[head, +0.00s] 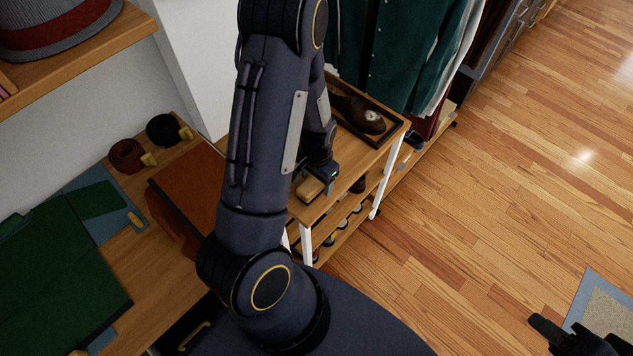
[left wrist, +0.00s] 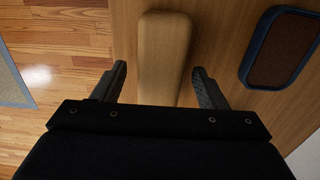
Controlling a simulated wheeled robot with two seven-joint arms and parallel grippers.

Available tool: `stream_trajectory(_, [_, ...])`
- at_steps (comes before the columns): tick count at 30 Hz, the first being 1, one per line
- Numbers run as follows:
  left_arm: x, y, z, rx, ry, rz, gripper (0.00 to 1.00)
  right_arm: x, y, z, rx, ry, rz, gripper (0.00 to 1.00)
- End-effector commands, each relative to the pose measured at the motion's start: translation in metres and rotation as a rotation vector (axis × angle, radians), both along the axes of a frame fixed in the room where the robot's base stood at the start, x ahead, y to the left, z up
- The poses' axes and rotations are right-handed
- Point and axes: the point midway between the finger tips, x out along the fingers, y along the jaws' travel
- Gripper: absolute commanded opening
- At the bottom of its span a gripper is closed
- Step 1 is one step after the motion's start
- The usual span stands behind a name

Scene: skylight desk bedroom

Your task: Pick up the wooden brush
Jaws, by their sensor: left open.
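The wooden brush (head: 309,188) is a pale, rounded wooden block lying on the top of a wooden shelf unit. In the left wrist view the brush (left wrist: 163,55) lies lengthwise ahead of the gripper. My left gripper (head: 320,178) is at the brush and partly hides it in the head view. In the left wrist view the left gripper (left wrist: 163,84) is open, with one finger on each side of the brush's near end and gaps between. My right gripper (head: 573,336) is at the bottom right over the floor, away from the brush, and partly cut off.
A dark tray (head: 393,128) holding a dark brown item (head: 358,112) stands behind the brush. A blue-rimmed object (left wrist: 283,48) lies right of the brush in the wrist view. Hanging clothes (head: 385,50) are behind the unit. A desk (head: 150,262) is at left; the wooden floor (head: 480,200) is open.

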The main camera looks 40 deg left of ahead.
Motion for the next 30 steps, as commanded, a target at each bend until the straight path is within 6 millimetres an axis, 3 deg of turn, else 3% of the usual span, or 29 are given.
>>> stream_trajectory(9, [0.0002,-0.0001,-0.0071,-0.001,-0.001,0.0,0.66,0.0,0.0,0.0002,0.0,0.0,0.0,0.36])
stream_trajectory(21, [0.0003,-0.0001,-0.0066,-0.001,-0.001,0.0,0.17,0.0,0.0,0.0002,0.0,0.0,0.0,0.36])
stream_trajectory(30, [0.0006,0.0,-0.0044,0.0,-0.003,0.0,0.16,0.0,0.0,-0.0005,0.0,0.0,0.0,0.36])
